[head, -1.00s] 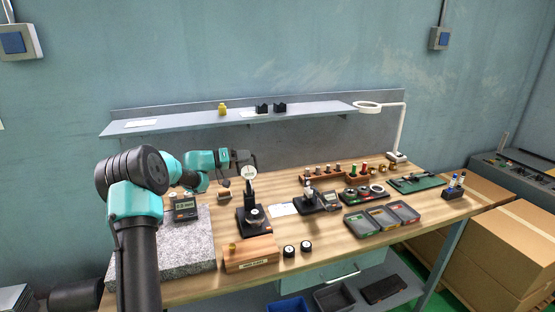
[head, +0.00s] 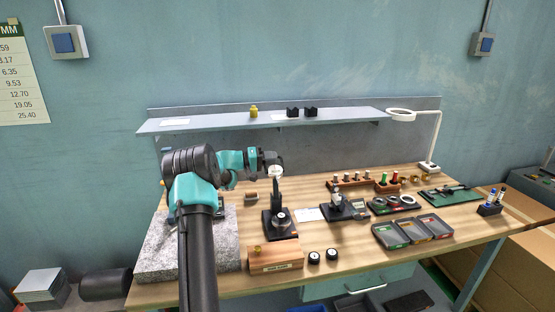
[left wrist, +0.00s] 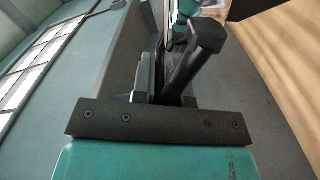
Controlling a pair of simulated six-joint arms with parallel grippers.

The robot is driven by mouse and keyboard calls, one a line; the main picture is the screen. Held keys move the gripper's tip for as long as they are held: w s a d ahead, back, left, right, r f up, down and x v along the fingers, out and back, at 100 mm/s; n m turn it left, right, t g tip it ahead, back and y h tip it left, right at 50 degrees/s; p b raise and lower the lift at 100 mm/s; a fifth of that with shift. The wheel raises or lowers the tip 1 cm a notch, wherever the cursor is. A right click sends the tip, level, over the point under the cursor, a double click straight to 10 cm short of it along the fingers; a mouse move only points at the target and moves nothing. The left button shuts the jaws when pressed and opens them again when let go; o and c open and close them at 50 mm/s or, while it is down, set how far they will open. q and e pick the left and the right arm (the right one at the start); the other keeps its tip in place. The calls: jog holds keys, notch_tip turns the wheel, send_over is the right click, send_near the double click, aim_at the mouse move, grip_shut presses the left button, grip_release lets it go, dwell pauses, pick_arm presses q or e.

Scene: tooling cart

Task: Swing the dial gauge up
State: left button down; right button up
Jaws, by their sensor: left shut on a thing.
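The dial gauge (head: 276,171), with a small pale round face, is at the top of a dark stand (head: 279,222) on the bench. My left gripper (head: 270,159) reaches over from the left and is shut on the gauge, partly covering it. The stand's post rises below the gauge, with its base flat on the wood. In the left wrist view dark jaw parts (left wrist: 190,65) show close up, and the gauge cannot be made out there. My right gripper is not in view.
A granite plate (head: 150,250) lies at left under my arm. A shelf (head: 220,123) runs behind.

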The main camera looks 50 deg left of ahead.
pick_arm(q)
jog(key=shift+r, duration=0.1)
jog(key=c, duration=1.2)
grip_release()
jog(key=shift+s, duration=0.1)
jog(key=v, duration=1.2)
